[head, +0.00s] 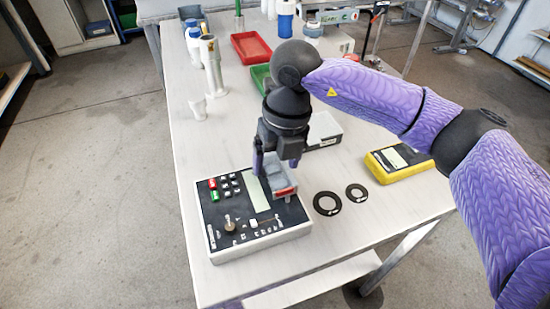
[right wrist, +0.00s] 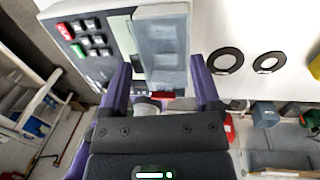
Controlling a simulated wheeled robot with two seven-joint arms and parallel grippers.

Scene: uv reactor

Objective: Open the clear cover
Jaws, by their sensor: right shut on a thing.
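The UV reactor's control box (head: 250,238) stands on the near end of the white table, with a dark panel, a pale display and red, green and black buttons. The clear cover (head: 284,176), greyish and see-through, is at the right part of the panel. A red part shows at its near edge. My right gripper (head: 276,164) points down over it, with its purple fingers shut on the cover. In the right wrist view the fingers (right wrist: 160,64) stand on either side of the cover (right wrist: 163,42). Whether the cover is lifted is unclear. My left gripper is not in view.
Two black rings (head: 327,204) and a yellow meter (head: 396,162) lie right of the control box. A white box (head: 322,131) stands behind the gripper. White bottles (head: 212,65) and a red tray (head: 250,48) are farther back.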

